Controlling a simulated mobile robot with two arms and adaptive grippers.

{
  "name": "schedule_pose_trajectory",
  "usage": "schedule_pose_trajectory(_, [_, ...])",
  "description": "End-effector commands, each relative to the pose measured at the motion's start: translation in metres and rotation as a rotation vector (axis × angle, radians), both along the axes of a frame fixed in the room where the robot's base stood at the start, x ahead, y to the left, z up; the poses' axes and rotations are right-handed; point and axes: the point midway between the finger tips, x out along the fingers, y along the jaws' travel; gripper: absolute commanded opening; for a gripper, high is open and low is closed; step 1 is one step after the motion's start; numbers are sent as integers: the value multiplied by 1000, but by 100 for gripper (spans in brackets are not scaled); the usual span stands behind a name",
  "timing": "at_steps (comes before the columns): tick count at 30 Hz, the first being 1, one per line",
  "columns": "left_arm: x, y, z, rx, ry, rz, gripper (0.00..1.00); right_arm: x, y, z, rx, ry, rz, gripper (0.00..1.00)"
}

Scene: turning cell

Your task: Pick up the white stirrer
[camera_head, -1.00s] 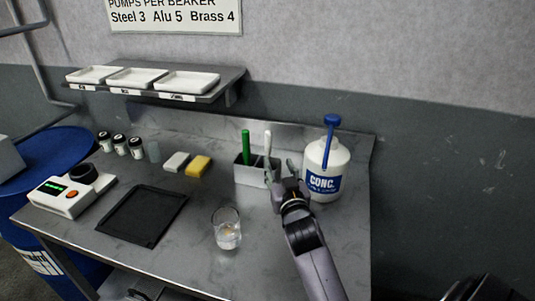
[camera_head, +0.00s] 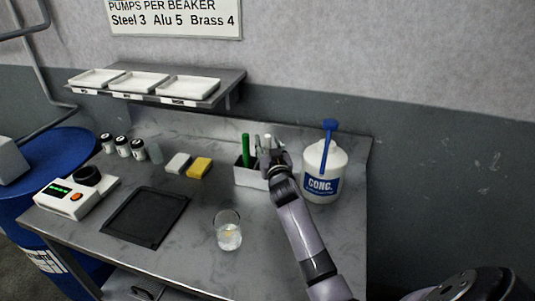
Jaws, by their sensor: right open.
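The white stirrer (camera_head: 267,141) stands in a grey metal holder (camera_head: 247,178) at the back of the bench, beside a green stirrer (camera_head: 245,150). Only its upper end shows. My right gripper (camera_head: 266,148) is over the right part of the holder, with its fingers open and up around or close to the white stirrer. The gripper body hides the stirrer's lower part, and I cannot tell whether a finger touches it. My left gripper is not in view.
A white CONC. bottle (camera_head: 324,170) with a blue pump stands close right of the gripper. A glass beaker (camera_head: 228,232) stands in front. A black tray (camera_head: 146,216), a yellow sponge (camera_head: 199,168) and a scale (camera_head: 70,196) lie to the left.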

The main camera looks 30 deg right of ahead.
Motion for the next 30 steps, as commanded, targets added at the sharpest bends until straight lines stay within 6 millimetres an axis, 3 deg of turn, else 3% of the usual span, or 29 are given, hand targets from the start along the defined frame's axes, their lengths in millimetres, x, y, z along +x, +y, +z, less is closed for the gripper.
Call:
schedule_pose_trajectory(5, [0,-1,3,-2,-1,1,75,14,-6,0,1,1,-1,41])
schedule_pose_trajectory(13, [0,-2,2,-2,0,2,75,15,-7,-1,1,0,0,41])
schedule_pose_trajectory(30, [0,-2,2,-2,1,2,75,15,-6,-1,0,1,0,4])
